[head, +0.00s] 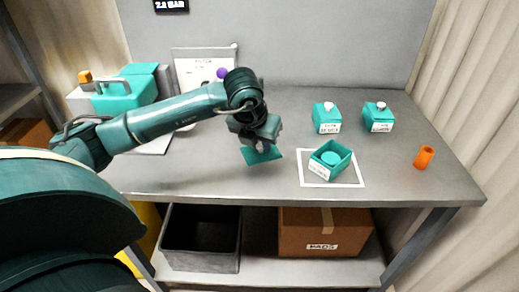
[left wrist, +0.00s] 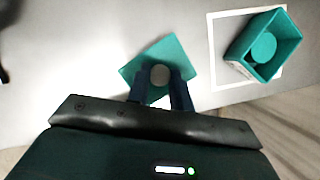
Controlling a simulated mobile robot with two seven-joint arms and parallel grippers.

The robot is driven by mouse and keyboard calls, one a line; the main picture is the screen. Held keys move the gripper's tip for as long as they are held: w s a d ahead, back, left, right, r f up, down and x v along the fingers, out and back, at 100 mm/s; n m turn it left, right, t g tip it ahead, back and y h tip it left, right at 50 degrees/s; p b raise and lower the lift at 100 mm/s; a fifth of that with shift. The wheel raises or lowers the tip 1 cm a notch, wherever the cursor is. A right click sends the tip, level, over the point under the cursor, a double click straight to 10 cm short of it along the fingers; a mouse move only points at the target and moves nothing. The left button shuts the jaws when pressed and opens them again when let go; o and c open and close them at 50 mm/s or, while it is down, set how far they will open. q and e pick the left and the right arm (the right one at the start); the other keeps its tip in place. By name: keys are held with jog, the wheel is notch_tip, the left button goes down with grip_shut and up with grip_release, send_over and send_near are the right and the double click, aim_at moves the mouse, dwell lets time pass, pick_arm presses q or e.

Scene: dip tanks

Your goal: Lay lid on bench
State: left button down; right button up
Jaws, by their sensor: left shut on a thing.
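My left gripper (head: 264,145) is shut on the teal lid (head: 258,156) over the middle of the bench. In the left wrist view the fingers (left wrist: 160,88) hold the lid (left wrist: 148,59) by its round grey knob; the lid is a flat teal plate. I cannot tell whether the lid touches the bench. An open teal tank (head: 318,162) with a round teal piece inside stands to the right, on a white-outlined square of the bench (head: 222,183). It also shows in the left wrist view (left wrist: 240,58). My right gripper is out of view.
Two lidded teal tanks (head: 326,117) (head: 378,116) stand at the back right. An orange cylinder (head: 424,157) stands near the right edge. A teal case (head: 126,92) and a sign (head: 200,68) are at the back left. A black bin (head: 202,238) and a cardboard box (head: 325,232) sit below.

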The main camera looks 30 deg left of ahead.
aim_at(260, 153)
pick_arm(q)
notch_tip(260, 153, down, 4)
jog(key=shift+r, duration=0.1)
jog(key=shift+f, duration=0.3)
jog(key=c, duration=1.2)
grip_release()
jog(key=shift+c, duration=0.2)
jog(key=shift+r, duration=0.1)
